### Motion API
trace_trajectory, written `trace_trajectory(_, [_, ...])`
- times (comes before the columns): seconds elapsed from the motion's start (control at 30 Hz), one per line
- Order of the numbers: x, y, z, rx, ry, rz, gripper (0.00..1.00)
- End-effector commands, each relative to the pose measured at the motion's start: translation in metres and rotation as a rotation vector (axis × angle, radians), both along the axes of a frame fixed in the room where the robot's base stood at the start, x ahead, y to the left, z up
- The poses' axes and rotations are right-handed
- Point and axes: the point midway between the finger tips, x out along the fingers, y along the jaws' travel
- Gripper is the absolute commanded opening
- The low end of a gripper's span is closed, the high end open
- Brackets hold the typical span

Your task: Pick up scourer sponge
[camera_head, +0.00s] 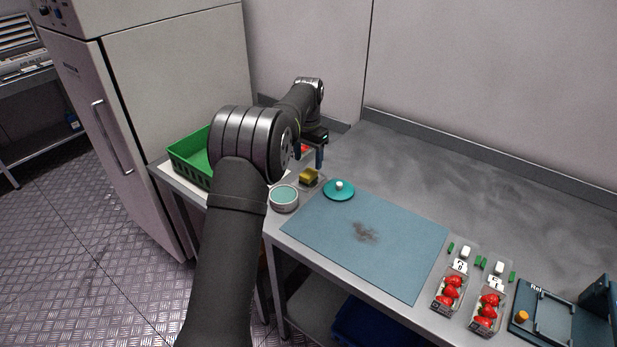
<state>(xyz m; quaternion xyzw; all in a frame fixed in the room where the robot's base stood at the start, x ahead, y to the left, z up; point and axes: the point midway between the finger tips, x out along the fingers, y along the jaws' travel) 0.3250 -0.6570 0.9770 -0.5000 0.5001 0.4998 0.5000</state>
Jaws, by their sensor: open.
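The scourer sponge (309,177) is a small yellow and dark olive block. It lies on a small grey tray or plate (318,184) on the metal table, left of the centre of the picture. My gripper (310,156) is open, just above and behind the sponge in the picture. It appears apart from the sponge, and its near finger is partly hidden by my arm. Nothing shows between its fingers that I can make out.
A round teal-topped tin (284,197) and a teal lid with a white knob (339,188) flank the sponge. A green crate (190,158) stands left behind my arm. A stained blue mat (330,240) lies in front; strawberry punnets (447,296) stand at right. The back right table is clear.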

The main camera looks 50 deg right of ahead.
Motion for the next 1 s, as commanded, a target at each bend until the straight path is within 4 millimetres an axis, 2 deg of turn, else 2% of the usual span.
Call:
trace_trajectory(0.4, [-0.003, 0.002, -0.049, 0.001, 0.000, 0.000, 0.60])
trace_trajectory(0.67, [-0.003, 0.002, -0.053, 0.000, 0.000, 0.000, 0.60])
trace_trajectory(0.77, [-0.003, 0.002, -0.053, 0.000, 0.000, 0.000, 0.44])
trace_trajectory(0.9, [-0.003, 0.002, -0.053, 0.000, 0.000, 0.000, 0.17])
trace_trajectory(0.93, [-0.003, 0.002, -0.053, 0.000, 0.000, 0.000, 0.12])
trace_trajectory(1.0, [-0.003, 0.002, -0.053, 0.000, 0.000, 0.000, 0.12])
